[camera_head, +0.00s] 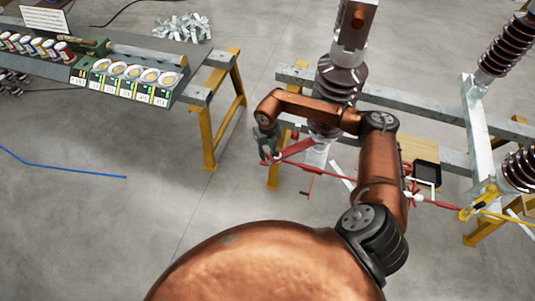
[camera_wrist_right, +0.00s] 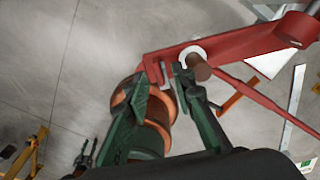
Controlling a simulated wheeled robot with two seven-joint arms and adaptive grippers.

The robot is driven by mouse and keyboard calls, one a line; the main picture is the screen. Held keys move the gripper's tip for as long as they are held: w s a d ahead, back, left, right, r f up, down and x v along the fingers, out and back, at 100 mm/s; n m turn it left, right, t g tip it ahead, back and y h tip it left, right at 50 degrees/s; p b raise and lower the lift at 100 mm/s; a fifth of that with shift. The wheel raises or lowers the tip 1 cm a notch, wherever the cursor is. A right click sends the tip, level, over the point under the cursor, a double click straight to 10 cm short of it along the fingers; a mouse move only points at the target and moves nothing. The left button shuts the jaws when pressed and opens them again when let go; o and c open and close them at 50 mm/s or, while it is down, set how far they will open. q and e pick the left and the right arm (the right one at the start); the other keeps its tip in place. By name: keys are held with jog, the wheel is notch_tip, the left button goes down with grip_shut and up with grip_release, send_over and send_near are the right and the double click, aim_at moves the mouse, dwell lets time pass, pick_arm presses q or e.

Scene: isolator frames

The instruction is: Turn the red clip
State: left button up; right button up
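The red clip (camera_head: 292,150) is a flat red bar at the foot of a brown ribbed insulator. In the wrist view, the bar (camera_wrist_right: 225,43) runs from the upper right to a notched end near my fingertips, with a pale ring and brown pin through it. My right gripper (camera_head: 267,157) is at the bar's left end in the head view. In the wrist view, its green fingers (camera_wrist_right: 163,82) are apart, with the notched end between or just beyond their tips; contact is unclear. A small dark pronged shape (camera_wrist_right: 86,155) at lower left looks like my left gripper, prongs apart.
The insulator (camera_head: 338,84) stands on a grey beam (camera_head: 402,108) with yellow legs. A red rod (camera_head: 435,203) runs right towards a yellow fitting. A bench (camera_head: 190,93) with cans and round parts is at upper left. A blue cable (camera_head: 65,170) lies on open floor.

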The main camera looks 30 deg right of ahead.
aim_at(267, 155)
notch_tip(267, 155, up, 11)
jog(key=shift+r, duration=0.15)
dwell(0.6)
